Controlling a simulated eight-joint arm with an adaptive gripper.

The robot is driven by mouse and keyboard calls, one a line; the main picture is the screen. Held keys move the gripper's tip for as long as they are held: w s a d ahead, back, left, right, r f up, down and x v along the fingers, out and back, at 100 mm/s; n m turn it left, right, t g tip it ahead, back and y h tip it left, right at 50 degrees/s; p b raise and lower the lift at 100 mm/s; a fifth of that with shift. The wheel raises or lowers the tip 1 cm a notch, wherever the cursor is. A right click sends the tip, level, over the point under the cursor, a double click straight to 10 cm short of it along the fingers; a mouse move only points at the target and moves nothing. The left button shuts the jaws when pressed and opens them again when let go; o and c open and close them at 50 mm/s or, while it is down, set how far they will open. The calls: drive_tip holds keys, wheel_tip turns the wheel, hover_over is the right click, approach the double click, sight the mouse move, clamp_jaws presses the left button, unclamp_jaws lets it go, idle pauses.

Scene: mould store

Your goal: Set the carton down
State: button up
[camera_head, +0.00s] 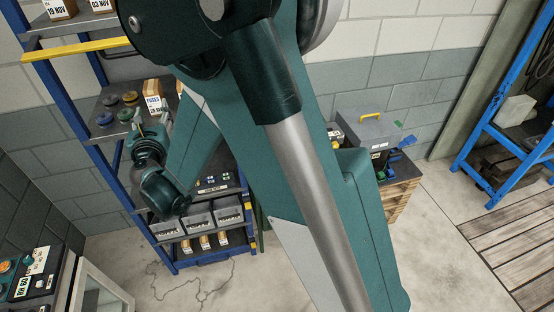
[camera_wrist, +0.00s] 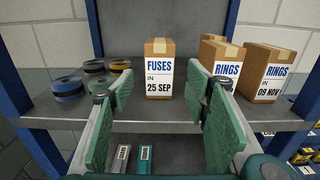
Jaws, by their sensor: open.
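The brown carton with a white label reading FUSES, IN 25 SEP (camera_wrist: 159,72) stands upright on a grey metal shelf (camera_wrist: 155,112) in the wrist view. In the head view the carton (camera_head: 153,97) shows on the shelf unit at the left, beyond my gripper (camera_head: 143,126). In the wrist view my gripper (camera_wrist: 160,100) is open, with one green-padded finger on each side of the line to the carton. Gaps show between the carton and both fingers, and nothing is held. Whether the fingertips reach alongside the carton is hard to tell.
Two RINGS cartons (camera_wrist: 264,75) stand close on the right of the shelf. Several tape rolls (camera_wrist: 68,89) lie at the left. Grey and teal items (camera_wrist: 143,160) show below the shelf edge. A blue upright (camera_head: 80,120) borders the unit. Clear shelf lies in front of the carton.

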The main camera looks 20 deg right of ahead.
drive_tip(key=s+d+r+m+g+h, duration=0.1)
drive_tip(key=s+d+r+m+h, duration=0.1)
drive_tip(key=d+m, duration=0.5)
drive_tip(key=s+d+r+m+g+h, duration=0.1)
drive_tip(key=d+r+m+g, duration=0.1)
drive_tip(key=d, duration=0.9)
drive_tip(key=s+d+r+m+g, duration=0.1)
drive_tip(key=s+d+m+g, duration=0.2)
drive_tip(key=s+d+m, duration=0.9)
drive_tip(key=s+d+f+m+g, duration=0.25)
drive_tip(key=s+d+m, duration=0.35)
drive_tip(key=s+d, duration=0.5)
drive_tip(key=s+a+f+m+g+y, duration=0.1)
drive_tip(key=s+f+m+g+y, duration=0.1)
drive_tip(key=s+m, duration=0.7)
drive_tip(key=s+f+y, duration=0.1)
drive_tip(key=s, duration=0.7)
drive_tip(key=shift+f, duration=0.2)
drive_tip(key=shift+s, duration=0.1)
